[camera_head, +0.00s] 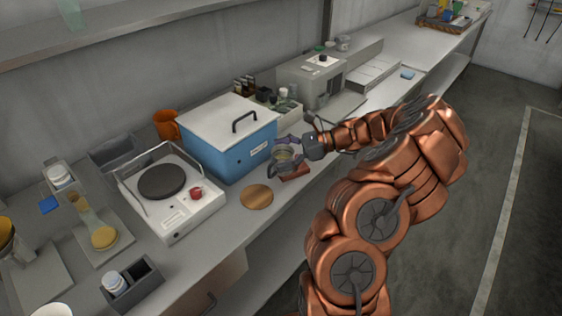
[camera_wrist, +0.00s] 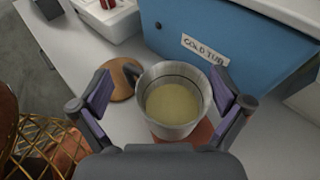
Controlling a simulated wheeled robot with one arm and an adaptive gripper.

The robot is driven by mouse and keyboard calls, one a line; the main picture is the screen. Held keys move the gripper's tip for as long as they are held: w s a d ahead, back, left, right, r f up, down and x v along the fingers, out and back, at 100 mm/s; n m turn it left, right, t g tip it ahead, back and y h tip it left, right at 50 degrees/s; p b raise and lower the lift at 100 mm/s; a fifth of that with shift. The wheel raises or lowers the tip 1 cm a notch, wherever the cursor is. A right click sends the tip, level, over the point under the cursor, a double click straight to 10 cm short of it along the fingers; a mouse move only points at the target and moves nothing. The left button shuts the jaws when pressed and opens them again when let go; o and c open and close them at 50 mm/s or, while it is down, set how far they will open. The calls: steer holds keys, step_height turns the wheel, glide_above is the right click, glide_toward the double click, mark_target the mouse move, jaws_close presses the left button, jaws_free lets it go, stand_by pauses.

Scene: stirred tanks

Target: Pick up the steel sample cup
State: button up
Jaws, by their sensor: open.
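The steel sample cup (camera_wrist: 173,98) stands upright in the wrist view, with pale yellow liquid inside and a dark handle on its left side. It rests at a reddish-brown pad (camera_wrist: 200,134). In the head view the cup (camera_head: 283,160) is small, in front of the blue tub, and partly hidden by my gripper. My gripper (camera_wrist: 166,103) is open, with one purple-padded finger left of the cup and the other right of it. Whether either finger touches the cup is not clear.
The blue cold tub (camera_head: 232,147) with a white lid stands just behind the cup. A round wooden disc (camera_head: 256,196) lies to the cup's left. A hot plate (camera_head: 168,189) stands further left. The bench's front edge is close to the cup.

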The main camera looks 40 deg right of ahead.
steer(key=shift+w+a, duration=0.1)
steer(key=shift+a, duration=0.05)
steer(key=c, duration=1.6)
